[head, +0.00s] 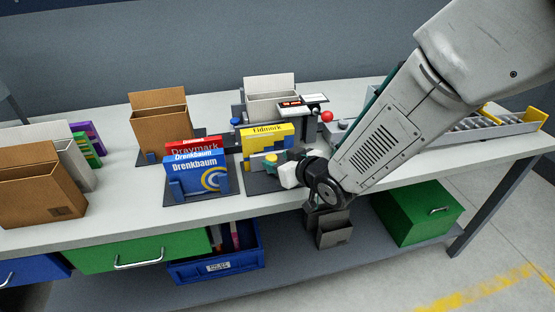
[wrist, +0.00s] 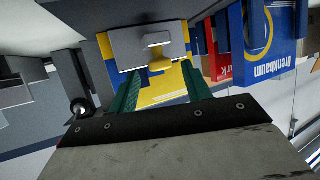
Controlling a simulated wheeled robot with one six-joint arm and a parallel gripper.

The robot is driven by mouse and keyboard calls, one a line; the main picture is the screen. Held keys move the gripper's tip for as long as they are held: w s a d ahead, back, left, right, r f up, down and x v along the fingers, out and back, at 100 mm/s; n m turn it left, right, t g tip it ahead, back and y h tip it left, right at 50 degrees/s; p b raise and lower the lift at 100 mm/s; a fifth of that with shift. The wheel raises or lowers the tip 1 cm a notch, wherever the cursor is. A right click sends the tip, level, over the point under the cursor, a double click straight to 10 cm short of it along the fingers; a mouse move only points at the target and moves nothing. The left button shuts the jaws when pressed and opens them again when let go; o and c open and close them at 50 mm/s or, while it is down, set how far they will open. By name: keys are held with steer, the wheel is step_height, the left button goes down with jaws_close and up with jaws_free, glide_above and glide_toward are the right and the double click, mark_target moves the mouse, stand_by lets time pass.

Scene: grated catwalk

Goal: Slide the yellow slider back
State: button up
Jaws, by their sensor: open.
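A small yellow piece, which looks like the yellow slider (wrist: 160,65), sits with a pale grey block (wrist: 152,41) in front of the yellow-and-blue Eidmark box. In the head view the yellow slider (head: 271,158) shows small at the box's lower front, partly covered by my gripper. My gripper (wrist: 162,74) has its two green fingers apart, one on each side of the yellow piece in the wrist view. I cannot tell whether they touch it. In the head view my gripper (head: 278,166) reaches in from the right, low over the table's front.
The yellow Eidmark box (head: 267,133) stands behind. Blue Drenkbaum boxes (head: 196,177) and a red Draymark box (head: 193,145) stand close to the left. An open cardboard carton (head: 160,124) and a device with a red knob (head: 327,117) are farther back. The table's front edge is near.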

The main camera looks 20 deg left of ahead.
steer(key=shift+x, duration=0.8)
steer(key=c, duration=0.9)
steer(key=shift+s+d, duration=0.5)
steer(key=shift+s, duration=0.25)
steer(key=shift+c, duration=0.2)
steer(key=o, duration=0.9)
steer(key=shift+o, duration=0.2)
steer(key=v, duration=0.8)
